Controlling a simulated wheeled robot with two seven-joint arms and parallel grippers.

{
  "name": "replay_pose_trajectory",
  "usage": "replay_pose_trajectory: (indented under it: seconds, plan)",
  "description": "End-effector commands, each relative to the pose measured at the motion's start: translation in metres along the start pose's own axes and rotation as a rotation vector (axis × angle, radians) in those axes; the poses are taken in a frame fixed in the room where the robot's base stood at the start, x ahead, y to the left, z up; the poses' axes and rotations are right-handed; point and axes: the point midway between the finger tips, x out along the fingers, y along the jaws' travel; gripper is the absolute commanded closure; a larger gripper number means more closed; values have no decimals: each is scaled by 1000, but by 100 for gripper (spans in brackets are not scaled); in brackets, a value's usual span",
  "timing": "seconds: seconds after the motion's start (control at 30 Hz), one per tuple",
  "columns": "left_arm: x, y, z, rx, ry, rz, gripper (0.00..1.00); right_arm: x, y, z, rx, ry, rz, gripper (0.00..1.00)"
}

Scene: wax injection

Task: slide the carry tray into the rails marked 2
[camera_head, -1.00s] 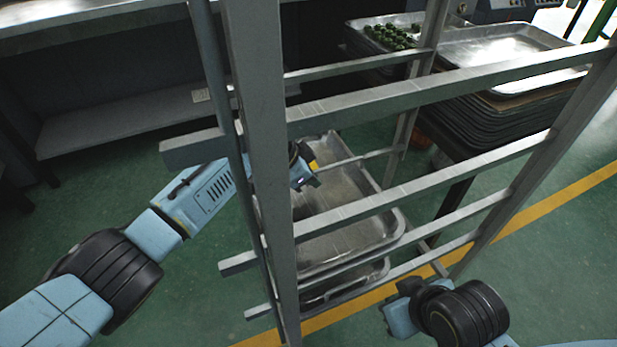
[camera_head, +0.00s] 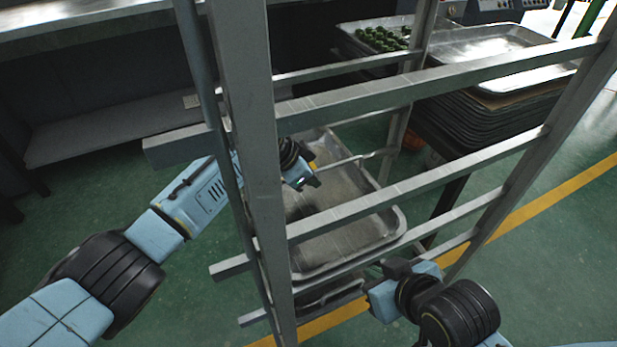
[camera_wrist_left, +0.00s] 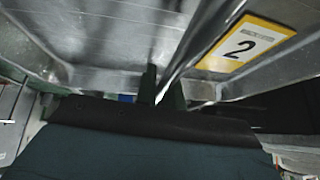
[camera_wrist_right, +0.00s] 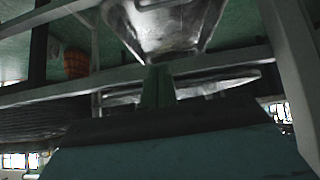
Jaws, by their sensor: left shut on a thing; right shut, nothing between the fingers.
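The carry tray, a shallow grey metal tray (camera_head: 350,243), is inside the rack, partly hidden behind its bars. My left gripper (camera_head: 313,182) reaches through the rack and is shut at the tray's far left side. In the left wrist view its fingers (camera_wrist_left: 161,88) close on a thin metal edge, which looks like the tray's rim. A yellow plate marked 2 (camera_wrist_left: 243,46) is just beside that edge. My right gripper (camera_head: 370,294) is shut and empty at the tray's near right side. In the right wrist view its fingertips (camera_wrist_right: 157,85) are close to the tray's underside (camera_wrist_right: 168,28); contact is unclear.
The rack's thick upright (camera_head: 256,150) and slanting bars (camera_head: 400,95) stand between the arms. Another metal tray (camera_head: 325,299) shows lower in the rack. A stack of dark trays (camera_head: 490,115) stands at the back right, and a bench shelf (camera_head: 110,125) is at the left.

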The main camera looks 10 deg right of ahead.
Motion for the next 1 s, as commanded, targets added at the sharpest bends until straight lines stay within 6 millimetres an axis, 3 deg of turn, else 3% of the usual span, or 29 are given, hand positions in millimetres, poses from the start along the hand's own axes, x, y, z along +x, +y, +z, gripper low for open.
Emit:
replay_pose_trajectory:
  seconds: [0.5, 0.9, 0.93, 1.0]
  plan:
    - [2, 0, -7, 2, 4, -2, 100, 2, -7, -27, 1, 139, -17, 100]
    - [3, 0, -8, 2, 4, -1, 100, 2, -8, -33, 5, 161, -17, 100]
    - [3, 0, -8, 2, 4, -2, 89, 2, -8, -32, 5, 160, -17, 100]
    - [3, 0, -8, 2, 4, -1, 80, 2, -7, -32, 5, 159, -16, 100]
